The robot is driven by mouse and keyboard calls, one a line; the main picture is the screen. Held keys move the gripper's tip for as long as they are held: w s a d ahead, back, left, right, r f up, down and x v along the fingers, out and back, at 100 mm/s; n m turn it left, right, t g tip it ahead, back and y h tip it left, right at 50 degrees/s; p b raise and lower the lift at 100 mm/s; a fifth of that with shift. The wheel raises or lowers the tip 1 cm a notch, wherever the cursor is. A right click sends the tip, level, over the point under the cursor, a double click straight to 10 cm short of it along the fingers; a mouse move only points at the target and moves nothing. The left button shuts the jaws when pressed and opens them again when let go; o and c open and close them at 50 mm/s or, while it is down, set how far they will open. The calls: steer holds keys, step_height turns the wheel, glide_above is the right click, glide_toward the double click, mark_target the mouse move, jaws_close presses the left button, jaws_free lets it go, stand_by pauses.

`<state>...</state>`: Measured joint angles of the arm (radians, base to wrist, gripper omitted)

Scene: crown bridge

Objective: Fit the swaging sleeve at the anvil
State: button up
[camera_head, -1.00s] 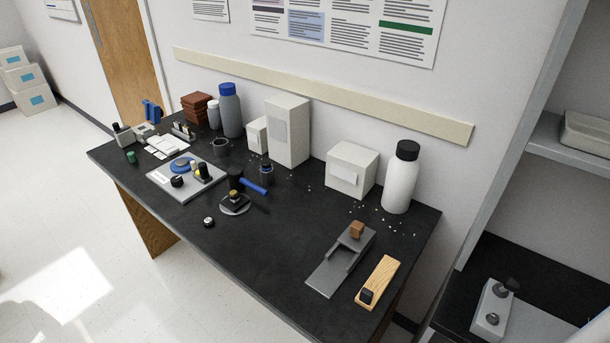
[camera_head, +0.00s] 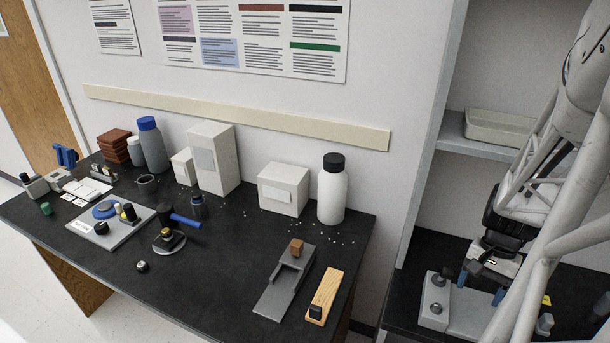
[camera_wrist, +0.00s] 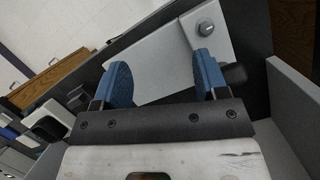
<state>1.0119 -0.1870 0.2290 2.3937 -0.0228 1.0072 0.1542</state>
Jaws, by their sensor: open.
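My gripper (camera_head: 481,288) hangs over the right-hand dark counter at the right of the head view, partly behind my arm. In the wrist view my gripper (camera_wrist: 163,78) shows two blue fingers spread apart with nothing between them. Below them is a pale grey block with a round knob (camera_wrist: 205,28). In the head view a grey block with dark knobs (camera_head: 434,308) stands just left of my gripper. I cannot tell which item is the swaging sleeve or the anvil. A small round black-and-silver piece (camera_head: 142,266) lies on the bench near its front edge.
The black bench (camera_head: 215,285) carries a grey sliding fixture (camera_head: 283,285), a wooden block (camera_head: 324,293), a white bottle (camera_head: 332,192), boxes and a round dish (camera_head: 165,246). A small yellow-marked item (camera_head: 545,322) is right of my gripper. A shelf with a tray (camera_head: 497,129) is above the counter.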

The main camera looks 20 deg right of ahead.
steer(key=w+a+n+g, duration=0.35)
steer(key=a+n, duration=0.55)
steer(key=a, duration=1.2)
steer(key=w+a+r+n+t+h, duration=0.1)
steer(key=w+a+r+n+t, duration=0.2)
steer(key=a+r, duration=0.4)
steer(key=w+a+r+n+t+h, duration=0.1)
steer(key=w+a+r+t+h, duration=0.15)
steer(key=a+r+t, duration=0.4)
steer(key=m+t+y, duration=0.3)
steer(key=m+y, duration=1)
steer(key=m, duration=1.1)
glide_above(199, 207)
steer(key=d, duration=0.5)
step_height(199, 207, down, 20)
steer(key=shift+w+a+h, duration=0.1)
steer(key=shift+w+h, duration=0.05)
steer(key=shift+h, duration=0.1)
